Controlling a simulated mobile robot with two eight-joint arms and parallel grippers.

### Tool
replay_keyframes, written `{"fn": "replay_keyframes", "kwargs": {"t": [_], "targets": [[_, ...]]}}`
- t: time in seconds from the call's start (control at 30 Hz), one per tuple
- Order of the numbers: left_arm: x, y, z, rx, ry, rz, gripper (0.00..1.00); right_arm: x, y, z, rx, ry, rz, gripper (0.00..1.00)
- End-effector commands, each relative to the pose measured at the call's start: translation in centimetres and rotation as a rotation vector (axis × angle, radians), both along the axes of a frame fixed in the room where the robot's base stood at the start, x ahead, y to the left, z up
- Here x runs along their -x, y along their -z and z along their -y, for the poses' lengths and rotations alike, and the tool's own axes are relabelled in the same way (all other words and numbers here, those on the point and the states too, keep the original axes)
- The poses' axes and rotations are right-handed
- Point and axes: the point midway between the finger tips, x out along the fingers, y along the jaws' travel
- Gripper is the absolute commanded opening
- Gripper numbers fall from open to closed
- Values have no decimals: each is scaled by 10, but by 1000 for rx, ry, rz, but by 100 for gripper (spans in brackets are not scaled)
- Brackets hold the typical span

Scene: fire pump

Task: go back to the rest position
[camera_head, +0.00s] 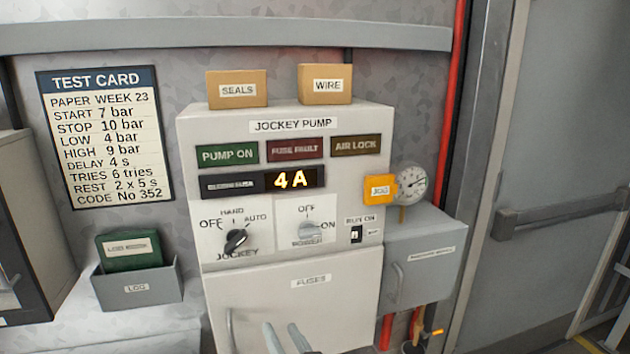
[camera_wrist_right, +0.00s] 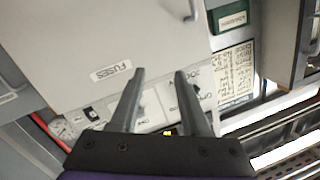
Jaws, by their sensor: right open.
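My right gripper (camera_head: 287,338) shows at the bottom of the head view, in front of the fuses door (camera_head: 305,300) of the jockey pump panel (camera_head: 340,115). Its two fingers are apart with nothing between them. In the right wrist view the gripper (camera_wrist_right: 160,75) is also open and empty, and the panel appears upside down behind it. The fuses door (camera_wrist_right: 90,40) fills much of that view. I cannot tell whether the fingers touch the panel. My left gripper is in neither view.
A log holder (camera_head: 138,290) with a green log book (camera_head: 130,250) is at left, under the test card (camera_head: 105,135). Seals (camera_head: 237,90) and wire (camera_head: 325,85) boxes sit on the panel. A gauge (camera_head: 413,184), grey box (camera_head: 425,262) and red pipe (camera_head: 455,80) are at right, beside a door (camera_head: 560,130).

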Motion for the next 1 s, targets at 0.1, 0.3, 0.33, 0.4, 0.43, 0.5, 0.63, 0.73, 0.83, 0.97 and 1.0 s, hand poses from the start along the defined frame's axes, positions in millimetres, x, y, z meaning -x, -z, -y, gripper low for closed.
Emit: {"fn": "replay_keyframes", "kwargs": {"t": [0.1, 0.3, 0.33, 0.4, 0.43, 0.5, 0.63, 0.73, 0.83, 0.97, 1.0], "targets": [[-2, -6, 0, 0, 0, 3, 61, 27, 66, 61, 201, -7, -199, 46], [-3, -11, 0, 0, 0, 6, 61, 93, 159, 154, 438, 56, -555, 46], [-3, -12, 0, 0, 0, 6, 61, 104, 170, 166, 463, 70, -604, 46], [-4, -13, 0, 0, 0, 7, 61, 127, 190, 191, 510, 103, -705, 46], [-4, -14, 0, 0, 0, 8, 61, 136, 196, 200, 525, 115, -743, 46], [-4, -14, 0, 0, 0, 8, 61, 154, 208, 216, 553, 142, -815, 46], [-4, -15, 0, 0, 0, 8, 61, 172, 219, 231, 579, 169, -887, 46], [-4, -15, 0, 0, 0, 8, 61, 174, 220, 233, 582, 172, -895, 46], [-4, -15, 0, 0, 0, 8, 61, 174, 220, 233, 582, 172, -895, 46], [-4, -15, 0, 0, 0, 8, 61, 174, 220, 233, 582, 172, -895, 46], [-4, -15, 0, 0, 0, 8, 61, 174, 220, 233, 582, 172, -895, 46]]}}
